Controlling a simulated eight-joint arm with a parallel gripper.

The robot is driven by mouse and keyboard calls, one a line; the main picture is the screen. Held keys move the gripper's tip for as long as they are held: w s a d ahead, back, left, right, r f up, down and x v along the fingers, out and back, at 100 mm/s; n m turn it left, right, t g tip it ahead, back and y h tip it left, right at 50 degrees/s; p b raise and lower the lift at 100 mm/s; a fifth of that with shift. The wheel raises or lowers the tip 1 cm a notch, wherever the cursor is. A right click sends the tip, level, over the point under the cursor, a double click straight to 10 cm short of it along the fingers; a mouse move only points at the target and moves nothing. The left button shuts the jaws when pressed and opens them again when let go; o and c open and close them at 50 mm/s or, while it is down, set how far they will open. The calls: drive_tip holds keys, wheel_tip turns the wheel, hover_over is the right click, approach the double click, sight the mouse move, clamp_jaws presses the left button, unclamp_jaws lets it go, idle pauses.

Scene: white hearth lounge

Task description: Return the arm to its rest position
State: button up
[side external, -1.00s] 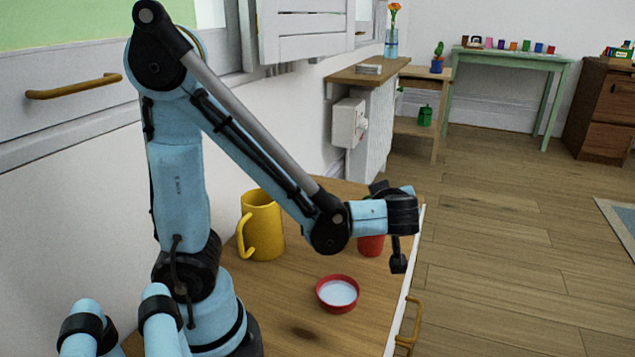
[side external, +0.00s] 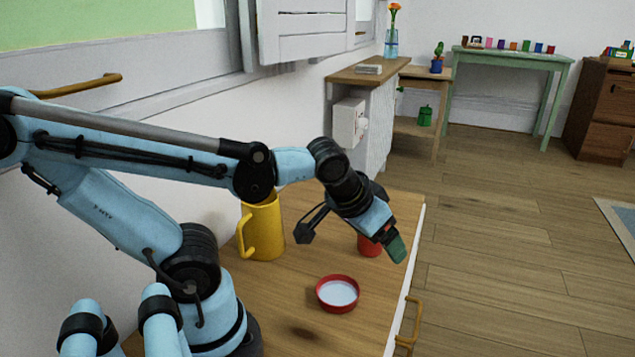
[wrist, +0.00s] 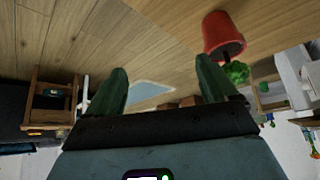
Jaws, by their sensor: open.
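My gripper (side external: 396,247) hangs over the right part of the wooden counter top, tilted down and to the right, with green fingertips. In the wrist view the two green fingers (wrist: 160,66) are spread apart with nothing between them.
A yellow mug (side external: 263,228) and a red bowl (side external: 337,294) with a pale inside stand on the counter top (side external: 297,275). A white wall (side external: 215,160) lies close behind the arm. Open wooden floor (side external: 500,260) is to the right; a green table (side external: 512,59) is far back.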

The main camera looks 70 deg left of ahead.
drive_tip(key=shift+s+d+r+m+t+h, duration=0.1)
drive_tip(key=shift+d+r+m+t+h, duration=0.15)
drive_tip(key=shift+m, duration=0.3)
drive_tip(key=shift+s+d+r+m+t+h, duration=0.1)
drive_tip(key=shift+d+r+m+t+h, duration=0.1)
drive_tip(key=shift+d+m+h, duration=0.25)
